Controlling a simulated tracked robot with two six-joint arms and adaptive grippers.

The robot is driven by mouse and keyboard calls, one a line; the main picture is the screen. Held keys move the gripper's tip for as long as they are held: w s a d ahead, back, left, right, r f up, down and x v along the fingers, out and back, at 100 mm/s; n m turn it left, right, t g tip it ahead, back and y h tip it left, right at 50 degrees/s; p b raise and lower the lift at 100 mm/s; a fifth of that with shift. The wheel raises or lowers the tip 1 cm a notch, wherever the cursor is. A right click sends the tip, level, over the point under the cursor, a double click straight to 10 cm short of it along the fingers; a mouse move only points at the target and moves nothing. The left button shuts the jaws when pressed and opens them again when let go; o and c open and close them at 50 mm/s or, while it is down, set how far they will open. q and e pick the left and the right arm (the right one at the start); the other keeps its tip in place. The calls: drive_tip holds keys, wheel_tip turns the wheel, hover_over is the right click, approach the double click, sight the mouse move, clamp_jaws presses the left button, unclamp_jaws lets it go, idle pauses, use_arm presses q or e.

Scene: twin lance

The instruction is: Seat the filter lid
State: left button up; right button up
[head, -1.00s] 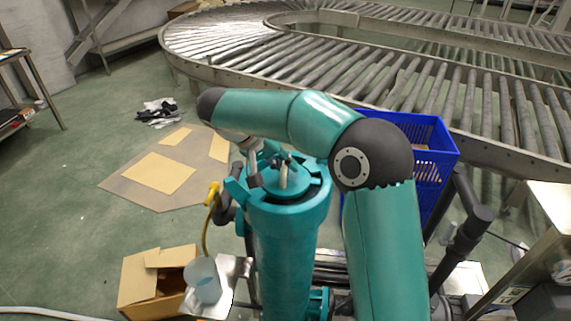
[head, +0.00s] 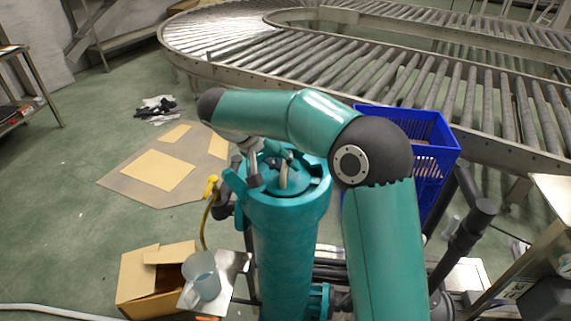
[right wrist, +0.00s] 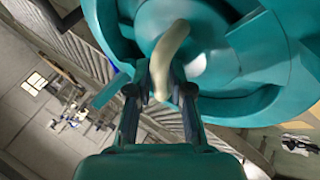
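The teal filter housing (head: 288,238) stands upright in the middle of the head view. Its lid (head: 297,178), also teal, lies within the open top ring; I cannot tell how deep it sits. A cream curved handle (head: 284,176) stands up from the lid. My right gripper (head: 268,170) reaches down over the lid from the left, partly hidden by my own arm. In the right wrist view its two dark fingers (right wrist: 160,82) are on either side of the handle (right wrist: 171,45) and look closed on it. The housing rim (right wrist: 262,106) curves around the lid there. My left gripper is out of view.
A yellow-handled valve (head: 211,187) is left of the housing. A translucent jug (head: 203,276) stands on a small metal plate beside an open cardboard box (head: 148,283). A blue crate (head: 432,152) is behind my right arm. A roller conveyor (head: 335,63) crosses the back.

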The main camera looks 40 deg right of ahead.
drive_tip(key=shift+o, duration=1.4)
drive_tip(key=v, duration=1.2)
drive_tip(key=shift+a, duration=0.1)
